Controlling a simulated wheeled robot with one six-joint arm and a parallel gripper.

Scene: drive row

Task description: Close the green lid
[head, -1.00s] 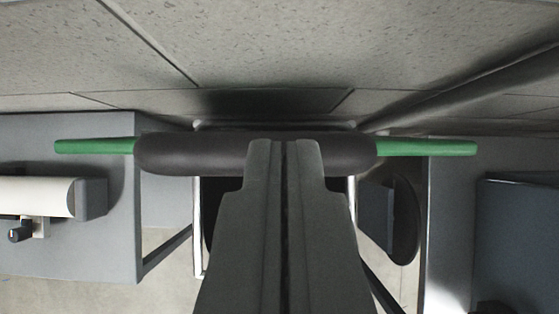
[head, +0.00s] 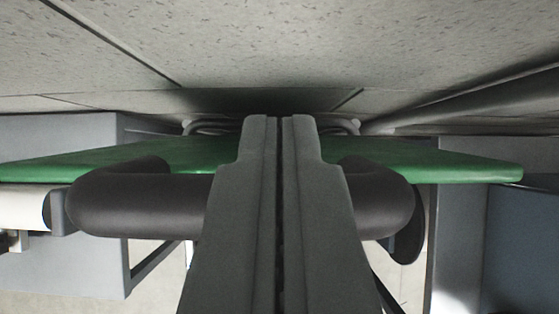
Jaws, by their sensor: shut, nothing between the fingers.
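The green lid (head: 440,161) shows as a thin, nearly edge-on panel across the middle of the head view, its flat face partly visible. A thick dark handle bar (head: 140,206) is fixed to its near edge and curves back into the lid at both ends. My gripper (head: 279,120) is shut and empty. In the picture it overlaps the middle of the handle and the lid, hiding both there. I cannot tell whether the fingers touch the handle or lid.
A tiled surface (head: 300,50) fills the top of the view, with a pipe (head: 470,95) at right. Grey box-like units stand at left (head: 60,260) and right (head: 520,240). A white cylinder (head: 22,207) lies at left. Pale floor shows below.

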